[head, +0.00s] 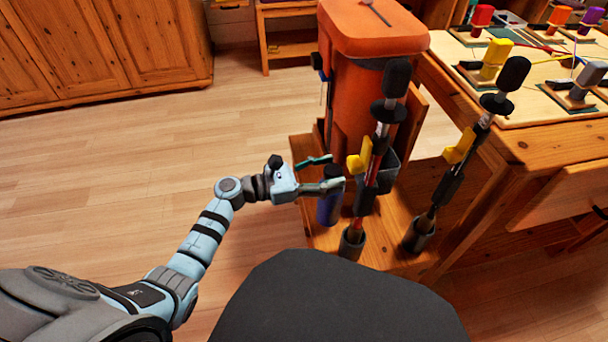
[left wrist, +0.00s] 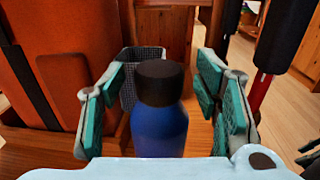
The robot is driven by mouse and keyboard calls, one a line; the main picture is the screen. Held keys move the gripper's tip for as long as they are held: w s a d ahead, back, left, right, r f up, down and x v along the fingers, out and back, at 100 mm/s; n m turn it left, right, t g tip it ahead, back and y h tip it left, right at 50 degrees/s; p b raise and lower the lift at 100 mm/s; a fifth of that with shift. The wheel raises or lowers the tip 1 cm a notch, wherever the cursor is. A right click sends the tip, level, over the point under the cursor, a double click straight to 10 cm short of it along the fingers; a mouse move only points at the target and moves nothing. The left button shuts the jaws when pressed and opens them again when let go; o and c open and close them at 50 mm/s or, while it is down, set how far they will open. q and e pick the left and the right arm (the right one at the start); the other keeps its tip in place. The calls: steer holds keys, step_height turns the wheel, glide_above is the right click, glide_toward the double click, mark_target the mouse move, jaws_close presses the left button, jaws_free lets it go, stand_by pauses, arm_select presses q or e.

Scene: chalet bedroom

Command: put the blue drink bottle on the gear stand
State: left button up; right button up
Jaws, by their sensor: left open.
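The blue drink bottle (head: 328,207), with a black cap, stands upright on the wooden gear stand (head: 386,232), near its left edge in the head view. My left gripper (head: 335,171) is open, its teal-padded fingers around the top of the bottle. In the left wrist view the bottle (left wrist: 160,132) is upright between the two fingers, with a visible gap on each side. The fingers partly hide the bottle in the head view. My right gripper is not in view.
An orange pack (head: 365,90) stands on the gear stand behind the bottle. Two black-handled poles (head: 372,165) (head: 455,165) stand upright in dark cups to the right. A dark mesh bin (head: 389,170) is behind them. A wooden table (head: 540,140) is at right. The floor at left is clear.

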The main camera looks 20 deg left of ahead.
arm_select(q)
steer(key=v, duration=1.2)
steer(key=s+a+f+n+t+y, duration=0.15)
steer(key=a+f+n+y, duration=0.25)
steer(key=f+n+y, duration=0.85)
steer(key=s+a+f+n+t+y, duration=0.15)
steer(key=a+f+n, duration=0.45)
steer(key=n, duration=1.3)
steer(key=s+d+f+n+g, duration=0.4)
steer(key=s+f+n, duration=0.3)
steer(key=s, duration=0.3)
steer(key=s+d+f+n+g, duration=0.3)
steer(key=s+f+n+g, duration=0.3)
steer(key=s+f+n, duration=0.2)
steer(key=s+f+p, duration=0.1)
steer(key=s+f, duration=0.1)
steer(key=s, duration=0.1)
steer(key=shift+s+d+f+y, duration=0.25)
steer(key=shift+s+d+y, duration=0.05)
steer(key=shift+d+y, duration=0.1)
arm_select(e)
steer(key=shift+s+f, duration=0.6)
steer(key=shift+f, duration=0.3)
arm_select(q)
steer(key=shift+a, duration=0.1)
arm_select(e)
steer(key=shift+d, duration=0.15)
